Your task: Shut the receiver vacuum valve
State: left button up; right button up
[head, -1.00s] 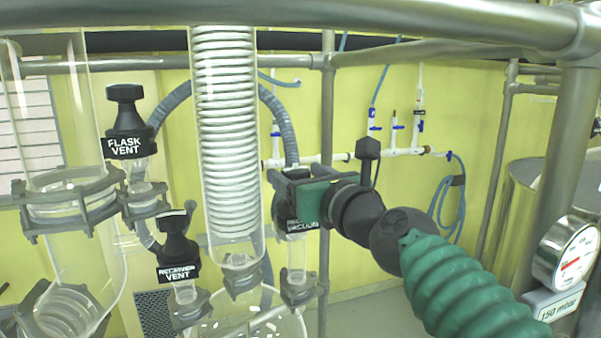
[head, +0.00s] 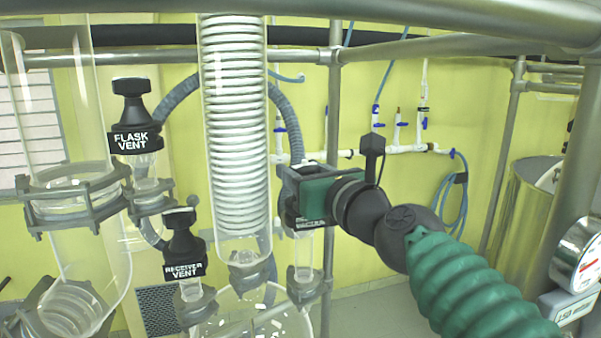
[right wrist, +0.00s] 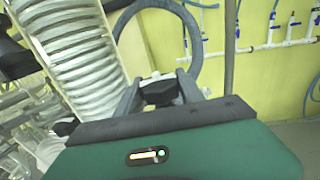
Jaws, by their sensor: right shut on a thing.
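The receiver vacuum valve has a black knob (right wrist: 160,92), seen in the right wrist view between the two grey fingers. In the head view its knob and label are mostly hidden behind my green right gripper, and its clear glass stem (head: 303,250) shows below. My right gripper (right wrist: 157,88) is shut on this knob; it also shows in the head view (head: 287,188), reaching in from the right. How far the knob is turned cannot be told. My left gripper is not in view.
The black receiver vent valve (head: 184,250) stands to the left, with the flask vent valve (head: 135,125) higher up. A glass coil condenser (head: 235,130) rises just left of my gripper. Metal frame bars (head: 333,110) stand behind and overhead. A pressure gauge (head: 578,252) is at the right.

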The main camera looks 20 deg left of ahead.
dwell(0.9)
jog(key=o, duration=1.1)
jog(key=shift+o, duration=1.1)
jog(key=shift+s+d+r, duration=0.1)
jog(key=shift+s+d, duration=0.05)
jog(key=shift+s, duration=0.05)
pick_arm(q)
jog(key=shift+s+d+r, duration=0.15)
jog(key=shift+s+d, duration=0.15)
pick_arm(e)
jog(key=shift+o, duration=0.4)
jog(key=shift+d, duration=0.25)
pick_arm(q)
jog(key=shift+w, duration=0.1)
pick_arm(e)
jog(key=shift+s+d+b, duration=0.2)
jog(key=shift+b, duration=0.15)
pick_arm(q)
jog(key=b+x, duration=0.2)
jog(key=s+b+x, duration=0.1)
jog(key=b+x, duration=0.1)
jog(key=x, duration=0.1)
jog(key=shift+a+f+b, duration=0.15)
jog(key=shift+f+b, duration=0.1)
jog(key=shift+b, duration=0.1)
pick_arm(e)
jog(key=v, duration=1.6)
